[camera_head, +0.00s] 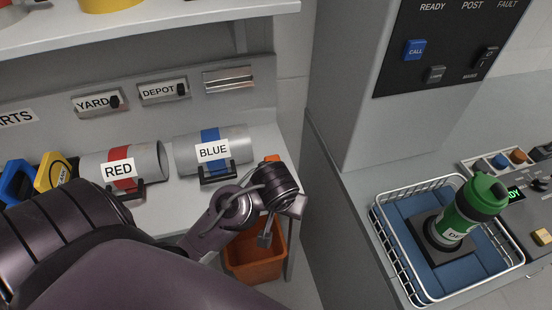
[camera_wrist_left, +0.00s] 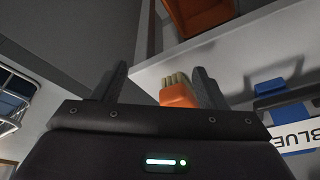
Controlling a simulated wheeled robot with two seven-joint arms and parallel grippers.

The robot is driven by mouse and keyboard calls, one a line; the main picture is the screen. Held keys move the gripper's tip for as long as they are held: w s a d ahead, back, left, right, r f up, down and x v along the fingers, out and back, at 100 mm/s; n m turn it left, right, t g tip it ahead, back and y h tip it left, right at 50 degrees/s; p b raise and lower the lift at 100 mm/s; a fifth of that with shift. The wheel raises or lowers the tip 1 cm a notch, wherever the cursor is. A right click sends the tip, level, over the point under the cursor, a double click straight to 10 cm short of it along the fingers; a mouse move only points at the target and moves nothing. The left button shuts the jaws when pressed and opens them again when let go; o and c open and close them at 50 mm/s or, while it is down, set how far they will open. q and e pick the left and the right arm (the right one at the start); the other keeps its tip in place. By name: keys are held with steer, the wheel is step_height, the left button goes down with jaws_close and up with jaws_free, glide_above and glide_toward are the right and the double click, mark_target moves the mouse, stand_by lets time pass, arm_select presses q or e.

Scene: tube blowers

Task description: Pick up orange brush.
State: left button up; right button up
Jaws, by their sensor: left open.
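The orange brush (camera_wrist_left: 178,96) shows in the left wrist view with tan bristles, lying at the edge of the white shelf. In the head view only a small orange part of it (camera_head: 272,158) shows behind my left wrist. My left gripper (camera_wrist_left: 160,72) is open and empty. The brush appears between its two fingers in the wrist view, nearer the right finger; I cannot tell whether they touch. In the head view my left gripper (camera_head: 281,222) is at the shelf's right end, partly hidden by the wrist. My right gripper is not in view.
A tube labelled BLUE (camera_head: 238,147) and a tube labelled RED (camera_head: 148,160) lie in holders on the shelf left of the brush. An orange bin (camera_head: 255,265) stands below. A wire basket (camera_head: 400,262) with a green bottle (camera_head: 470,207) is at the right.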

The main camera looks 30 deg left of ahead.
arm_select(q)
steer(key=w+a+r+n+y, duration=0.1)
steer(key=w+n, duration=0.1)
steer(key=w+a+n+y, duration=0.1)
steer(key=w+a+n, duration=0.1)
steer(key=w+a+r+n+y, duration=0.1)
steer(key=w+a+n, duration=0.1)
steer(key=shift+w+r+n, duration=0.3)
steer(key=shift+w+n, duration=0.1)
steer(key=shift+w+a, duration=0.15)
steer(key=shift+a, duration=0.05)
steer(key=x, duration=0.7)
steer(key=shift+w+a+r, duration=0.1)
steer(key=shift+w+a, duration=0.1)
steer(key=shift+w, duration=0.2)
steer(key=shift+f, duration=0.2)
steer(key=shift+f, duration=0.25)
steer(key=c, duration=1.2)
